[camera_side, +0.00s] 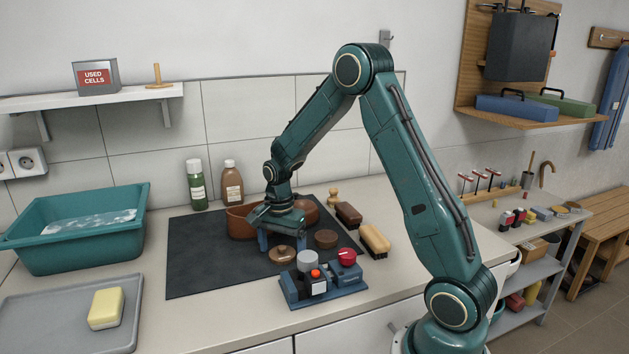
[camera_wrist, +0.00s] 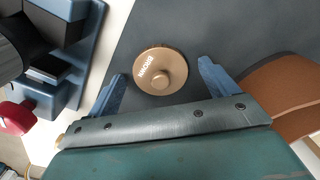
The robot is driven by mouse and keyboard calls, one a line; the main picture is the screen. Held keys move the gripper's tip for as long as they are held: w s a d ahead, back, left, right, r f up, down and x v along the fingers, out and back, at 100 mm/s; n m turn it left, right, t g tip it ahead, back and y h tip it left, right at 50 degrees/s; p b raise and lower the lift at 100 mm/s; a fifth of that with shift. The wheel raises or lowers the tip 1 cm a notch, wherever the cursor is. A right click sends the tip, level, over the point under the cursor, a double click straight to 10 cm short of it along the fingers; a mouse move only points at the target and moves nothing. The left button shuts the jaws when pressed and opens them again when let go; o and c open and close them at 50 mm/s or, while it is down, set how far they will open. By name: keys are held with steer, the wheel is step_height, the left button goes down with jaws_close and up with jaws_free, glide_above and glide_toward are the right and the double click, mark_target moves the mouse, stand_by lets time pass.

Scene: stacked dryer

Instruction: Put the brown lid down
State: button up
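The brown lid (camera_wrist: 160,72) is round with a small knob and the word BROWN on it. In the side view the lid (camera_side: 282,256) appears to lie flat on the dark mat (camera_side: 208,262), near its front edge. My gripper (camera_side: 282,243) is low over the mat, just behind the lid. In the wrist view my gripper (camera_wrist: 161,68) is open, with a finger on either side of the lid and a visible gap at both sides. Nothing is held. A reddish-brown pot (camera_side: 240,224) stands behind my gripper, partly hidden by it.
A blue device (camera_side: 320,287) with a grey cylinder and red knob stands just in front of the lid. A darker round brown piece (camera_side: 326,239) and brushes (camera_side: 374,240) lie to the right. Two bottles (camera_side: 197,186) stand behind. The mat's left part is clear.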

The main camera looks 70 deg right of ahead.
mark_target(282, 247)
step_height(282, 247, up, 12)
steer(key=shift+r, duration=0.15)
stand_by(0.7)
stand_by(0.5)
steer(key=s+a+r+n+t, duration=0.3)
steer(key=s+a+r+n, duration=0.5)
steer(key=s+a, duration=0.1)
steer(key=s+a+n+t, duration=0.2)
steer(key=s+a+n, duration=0.4)
steer(key=s+n, duration=0.4)
steer(key=s, duration=0.2)
steer(key=shift+s+a+r+t, duration=0.2)
steer(key=shift+s+t, duration=0.1)
steer(key=shift+s, duration=0.1)
